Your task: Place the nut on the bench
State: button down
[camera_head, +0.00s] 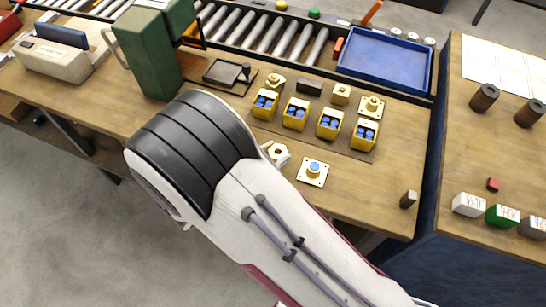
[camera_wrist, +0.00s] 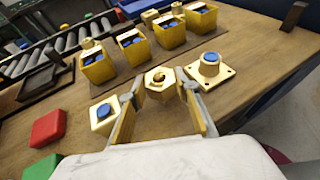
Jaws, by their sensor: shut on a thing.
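The nut (camera_wrist: 160,82) is a brass hexagon with a round hole. It lies between the fingertips of my gripper (camera_wrist: 160,92), which is shut on it, low over the wooden bench (camera_head: 345,188). I cannot tell whether the nut touches the bench. In the head view a brass hexagonal piece (camera_head: 279,154), likely this nut, shows past my arm, which hides the gripper. A square-flanged brass piece with a blue top (camera_wrist: 210,64) stands to the right of the nut. A brass block with a blue top (camera_wrist: 104,114) stands by the left finger.
Several yellow bins (camera_head: 296,113) with blue contents stand on a brown mat beyond the nut, with brass parts behind them. A green machine (camera_head: 148,48) stands at left. A red block (camera_wrist: 48,127) and a green block (camera_wrist: 41,168) show at lower left. The bench's front right is mostly clear.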

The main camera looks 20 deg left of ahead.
jog(key=shift+f, duration=0.95)
jog(key=shift+f, duration=0.15)
jog(key=c, duration=1.8)
grip_release()
jog(key=shift+o, duration=0.2)
jog(key=shift+s+a+r, duration=0.2)
jog(key=shift+s+r, duration=0.15)
jog(key=v, duration=1.1)
jog(key=shift+s, duration=0.1)
